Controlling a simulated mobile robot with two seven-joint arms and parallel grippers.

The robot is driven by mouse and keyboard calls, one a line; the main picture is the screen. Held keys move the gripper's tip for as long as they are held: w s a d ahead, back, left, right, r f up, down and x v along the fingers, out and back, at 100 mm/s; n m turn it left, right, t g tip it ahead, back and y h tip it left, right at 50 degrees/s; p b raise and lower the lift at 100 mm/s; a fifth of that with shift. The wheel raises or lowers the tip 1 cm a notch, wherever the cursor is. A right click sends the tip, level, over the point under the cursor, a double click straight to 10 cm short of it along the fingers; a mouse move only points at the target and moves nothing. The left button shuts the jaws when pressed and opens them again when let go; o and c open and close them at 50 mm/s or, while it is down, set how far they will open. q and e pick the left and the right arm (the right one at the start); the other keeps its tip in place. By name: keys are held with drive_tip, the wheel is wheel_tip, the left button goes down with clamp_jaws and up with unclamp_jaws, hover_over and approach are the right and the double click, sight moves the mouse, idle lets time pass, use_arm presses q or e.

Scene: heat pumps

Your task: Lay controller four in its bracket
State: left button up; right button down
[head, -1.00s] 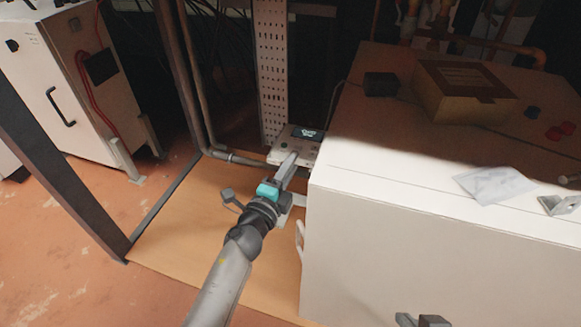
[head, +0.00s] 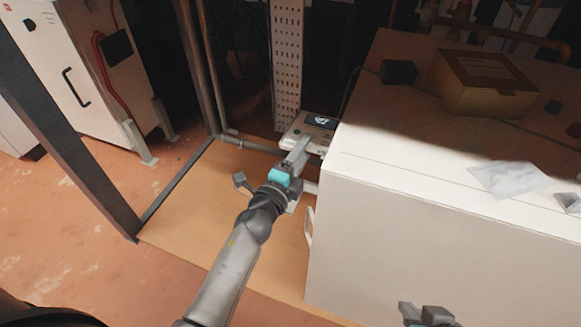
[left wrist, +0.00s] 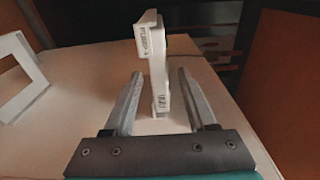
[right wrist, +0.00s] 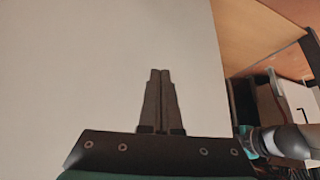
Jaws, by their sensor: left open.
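A white controller (head: 310,131) with a dark screen lies at the foot of the perforated post, beside the big white cabinet. My left gripper (head: 298,155) is at its near side in the head view. In the left wrist view my left gripper (left wrist: 158,98) is open, and a white upright piece marked "PUMP 4" (left wrist: 152,62) stands between and beyond its fingers. I cannot tell from this angle whether that piece is the controller or its bracket. My right gripper (head: 427,312) is low in the head view; the right wrist view shows its fingers (right wrist: 160,95) together, empty.
The white cabinet (head: 400,215) fills the right, with a clear bag (head: 508,180) on top. A cardboard box (head: 484,84) and a small black box (head: 398,72) stand behind. A perforated post (head: 287,60) rises behind the controller. A white frame (left wrist: 22,75) lies left in the left wrist view.

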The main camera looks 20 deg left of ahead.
use_arm(q)
drive_tip(key=s+a+p, duration=0.1)
drive_tip(key=s+a, duration=0.1)
drive_tip(key=s, duration=1)
drive_tip(key=s+a+n+g+y, duration=0.2)
drive_tip(key=a+n+g+y, duration=0.35)
drive_tip(key=n, duration=0.65)
drive_tip(key=s+d+f+n+g+h, duration=0.2)
drive_tip(key=s+d+g, duration=0.1)
drive_tip(key=s, duration=0.3)
drive_tip(key=s+d+f+n+g+h, duration=0.2)
drive_tip(key=s+d+n+g, duration=0.1)
drive_tip(key=s, duration=0.4)
drive_tip(key=shift+d+f+g, duration=0.3)
drive_tip(key=shift+f+g, duration=0.05)
drive_tip(key=shift+g, duration=0.4)
use_arm(e)
drive_tip(key=s+d+g, duration=0.1)
drive_tip(key=s+d+r+g+h, duration=0.1)
drive_tip(key=shift+s+d, duration=0.25)
drive_tip(key=shift+d, duration=0.1)
